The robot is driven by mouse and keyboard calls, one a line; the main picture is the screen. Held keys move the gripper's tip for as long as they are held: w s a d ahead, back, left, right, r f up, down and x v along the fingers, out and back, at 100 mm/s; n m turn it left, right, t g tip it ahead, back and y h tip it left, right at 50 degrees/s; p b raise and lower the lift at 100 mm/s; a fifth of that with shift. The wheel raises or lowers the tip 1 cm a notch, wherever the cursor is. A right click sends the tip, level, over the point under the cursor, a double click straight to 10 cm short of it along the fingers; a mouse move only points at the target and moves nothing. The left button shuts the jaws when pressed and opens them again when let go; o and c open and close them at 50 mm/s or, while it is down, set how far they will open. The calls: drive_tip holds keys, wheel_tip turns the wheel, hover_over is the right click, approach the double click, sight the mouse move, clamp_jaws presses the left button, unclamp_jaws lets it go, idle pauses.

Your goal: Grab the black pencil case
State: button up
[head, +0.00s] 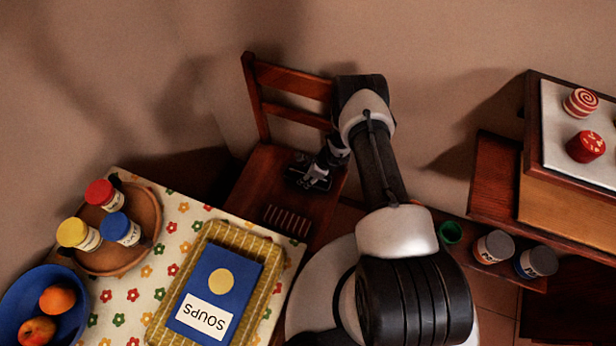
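A small black item (296,170), which looks like the black pencil case, lies on the seat of the brown wooden chair (262,185). My gripper (313,180) reaches down over the seat right at this item and covers part of it. The gripper is small and dark in the head view. I cannot tell whether its fingers are apart or closed, or whether they touch the item.
A flowered table (131,299) at the lower left holds a blue SOUPS book (219,278) on a yellow cloth, a round wooden tray (147,207) with jars, and a blue fruit bowl (18,296). The chair backrest (290,80) rises behind the seat. Jars (494,247) stand on a right-hand shelf.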

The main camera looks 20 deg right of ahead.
drive_tip(key=c, duration=0.4)
